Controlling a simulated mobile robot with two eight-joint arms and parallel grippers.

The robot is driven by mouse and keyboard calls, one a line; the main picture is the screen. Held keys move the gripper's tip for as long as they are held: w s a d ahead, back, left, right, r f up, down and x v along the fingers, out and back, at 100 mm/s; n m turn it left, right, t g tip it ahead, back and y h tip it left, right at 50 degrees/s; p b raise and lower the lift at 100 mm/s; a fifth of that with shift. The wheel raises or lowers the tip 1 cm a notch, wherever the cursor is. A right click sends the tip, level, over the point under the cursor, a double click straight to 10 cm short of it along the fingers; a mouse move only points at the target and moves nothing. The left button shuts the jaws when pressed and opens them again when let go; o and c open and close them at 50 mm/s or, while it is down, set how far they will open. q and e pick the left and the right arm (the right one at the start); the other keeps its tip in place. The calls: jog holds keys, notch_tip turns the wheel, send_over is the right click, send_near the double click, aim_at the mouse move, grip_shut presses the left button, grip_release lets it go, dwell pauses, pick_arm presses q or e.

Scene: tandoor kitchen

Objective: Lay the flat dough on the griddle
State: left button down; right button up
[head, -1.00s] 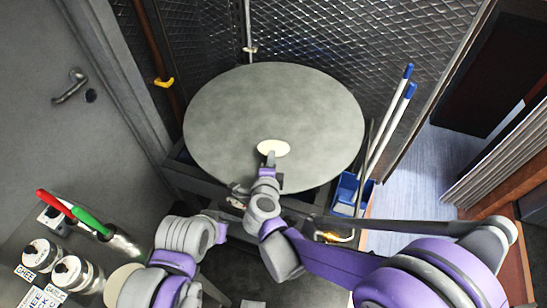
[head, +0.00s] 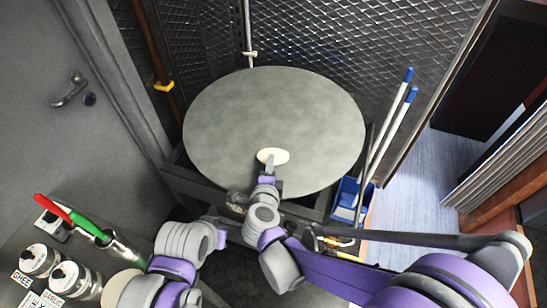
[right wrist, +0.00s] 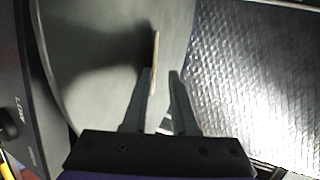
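The flat dough (head: 279,156) is a small cream disc over the near part of the round grey griddle (head: 270,115). My right gripper (head: 269,165) is at its near edge. In the right wrist view the dough (right wrist: 156,50) appears edge-on as a thin strip between the fingers of my right gripper (right wrist: 162,78). It lies along the left finger, with a gap to the right finger, so the gripper is open. The griddle (right wrist: 95,60) is to the left there, with a dark shadow. I cannot tell whether the dough touches it. My left gripper's fingers cannot be made out.
Mesh walls (head: 310,40) stand behind the griddle. Blue-tipped white poles (head: 385,135) and a blue bin (head: 347,195) are at its right. Labelled jars (head: 70,278) and red and green handled tools (head: 70,215) are at lower left. The rest of the griddle is clear.

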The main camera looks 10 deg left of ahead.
jog(key=v, duration=0.6)
jog(key=shift+s+r, duration=0.15)
jog(key=shift+s, duration=0.2)
pick_arm(q)
jog(key=shift+r, duration=0.25)
